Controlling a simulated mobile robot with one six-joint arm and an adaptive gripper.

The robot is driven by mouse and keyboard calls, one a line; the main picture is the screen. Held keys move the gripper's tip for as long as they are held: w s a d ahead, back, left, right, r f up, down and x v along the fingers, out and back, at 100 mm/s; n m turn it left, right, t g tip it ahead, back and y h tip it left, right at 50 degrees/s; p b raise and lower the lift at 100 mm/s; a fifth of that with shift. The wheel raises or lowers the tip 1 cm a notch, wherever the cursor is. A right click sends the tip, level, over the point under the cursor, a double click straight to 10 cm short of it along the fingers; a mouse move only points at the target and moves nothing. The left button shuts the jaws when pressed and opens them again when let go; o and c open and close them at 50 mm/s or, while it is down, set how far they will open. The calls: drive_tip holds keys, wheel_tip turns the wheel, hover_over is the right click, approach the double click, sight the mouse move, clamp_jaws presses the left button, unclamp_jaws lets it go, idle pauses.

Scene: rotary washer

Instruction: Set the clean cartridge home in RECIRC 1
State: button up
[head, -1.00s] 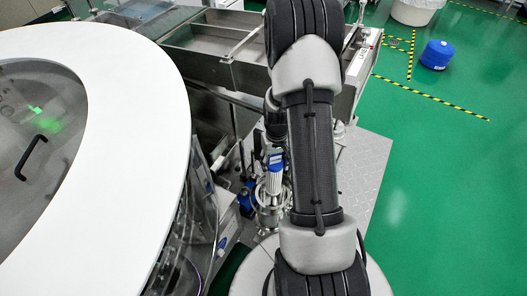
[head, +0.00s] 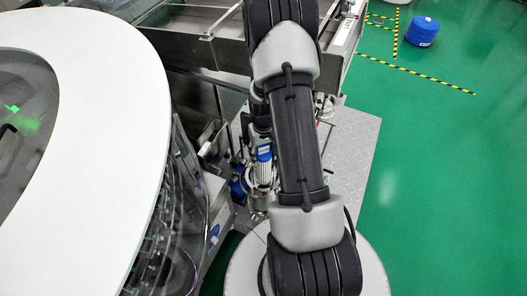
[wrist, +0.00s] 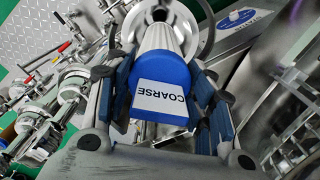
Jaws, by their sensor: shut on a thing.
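The cartridge has a blue cap (wrist: 162,72) with a white label reading COARSE, upside down in the wrist view, and a pale body. My gripper (wrist: 158,85) is shut on the blue cap, one finger on each side. The cartridge also shows in the head view (head: 263,173), upright, just left of my arm. Its body points at a round steel housing (wrist: 205,32). In the head view the lower end overlaps the steel housing (head: 261,198); I cannot tell whether it is inside or above. No RECIRC 1 marking is readable.
Steel pipes and clamped fittings (wrist: 72,90) crowd the left of the wrist view. A steel panel with a blue oval label (wrist: 238,18) is at upper right. The large white washer cover (head: 110,80) stands left. Green floor (head: 440,170) is open at right.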

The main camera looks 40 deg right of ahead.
drive_tip(key=shift+f+b, duration=5.2)
drive_tip(key=shift+f, duration=2.5)
drive_tip(key=o, duration=1.7)
wheel_tip(320, 180, up, 12)
